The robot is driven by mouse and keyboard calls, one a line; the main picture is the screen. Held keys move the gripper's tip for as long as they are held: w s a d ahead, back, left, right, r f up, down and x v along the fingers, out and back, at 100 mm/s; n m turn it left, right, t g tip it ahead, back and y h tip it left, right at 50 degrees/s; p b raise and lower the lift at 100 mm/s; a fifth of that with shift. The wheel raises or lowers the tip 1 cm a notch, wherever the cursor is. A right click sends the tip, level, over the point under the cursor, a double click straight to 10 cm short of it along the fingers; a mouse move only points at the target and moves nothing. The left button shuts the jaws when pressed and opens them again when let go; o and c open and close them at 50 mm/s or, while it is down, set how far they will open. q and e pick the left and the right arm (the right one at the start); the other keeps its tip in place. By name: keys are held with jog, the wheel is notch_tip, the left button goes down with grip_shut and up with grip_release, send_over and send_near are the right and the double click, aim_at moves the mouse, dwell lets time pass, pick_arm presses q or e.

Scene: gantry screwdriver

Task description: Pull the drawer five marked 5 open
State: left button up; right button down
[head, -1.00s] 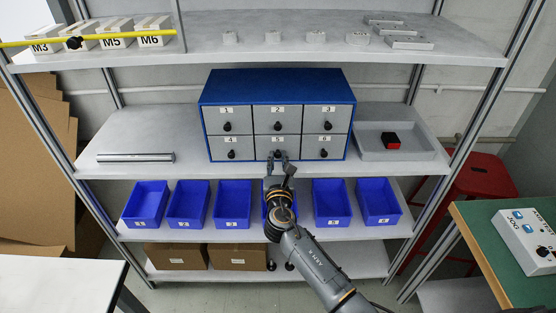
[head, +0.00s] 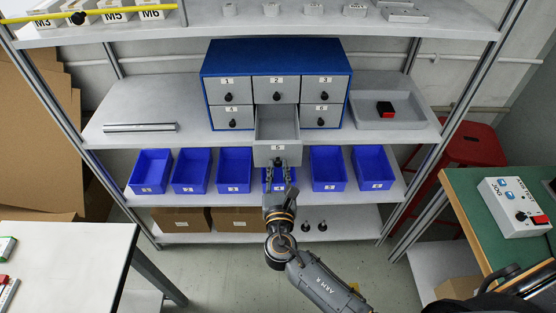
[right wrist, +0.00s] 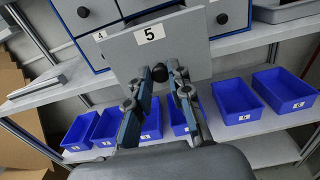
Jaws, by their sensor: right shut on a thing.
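The blue cabinet (head: 277,57) with grey drawers stands on the middle shelf. Drawer five (head: 276,154), marked 5, is pulled well out from the bottom row, and its inside shows empty. The other drawers are closed. My right gripper (head: 279,168) is shut on the dark knob of drawer five, in front of its face. In the right wrist view the drawer's face (right wrist: 150,50) fills the upper middle, and the right gripper's fingers (right wrist: 165,75) close around the knob (right wrist: 160,73). My left gripper is not in view.
Several blue bins (head: 234,170) stand on the shelf below, one partly hidden by my right gripper. A grey tray (head: 365,122) with a red and black block (head: 385,109) is right of the cabinet. Tables stand at left (head: 70,255) and right (head: 465,215).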

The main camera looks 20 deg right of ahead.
jog(key=c, duration=1.2)
grip_release()
jog(key=v, duration=1.2)
jog(key=shift+f, duration=0.1)
jog(key=s+d+f+m+g+y, duration=0.1)
jog(key=s+d+f+m+g, duration=0.15)
jog(key=f, duration=0.85)
jog(key=s+d+f+m+g+y, duration=0.1)
jog(key=s+f+m+g, duration=0.3)
jog(key=f, duration=0.7)
jog(key=s+d+f+m+g+y, duration=0.1)
jog(key=s+f+m+g, duration=0.25)
jog(key=f, duration=0.75)
jog(key=s+d+f+m+g, duration=0.2)
jog(key=s+f+m, duration=0.3)
jog(key=s, duration=0.3)
jog(key=s+d+f+m+g+y, duration=0.1)
jog(key=s+d+f+m+g, duration=0.1)
jog(key=s+f+m, duration=0.3)
jog(key=s+d+f+m+g+y, duration=0.1)
jog(key=s+d+f+m+g, duration=0.1)
jog(key=s+f+m, duration=0.4)
jog(key=shift+s+d+m, duration=0.15)
jog(key=shift+s+m, duration=0.95)
jog(key=shift+s, duration=0.4)
jog(key=shift+s+d+m, duration=0.15)
jog(key=shift+s+m, duration=0.95)
jog(key=shift+s, duration=0.4)
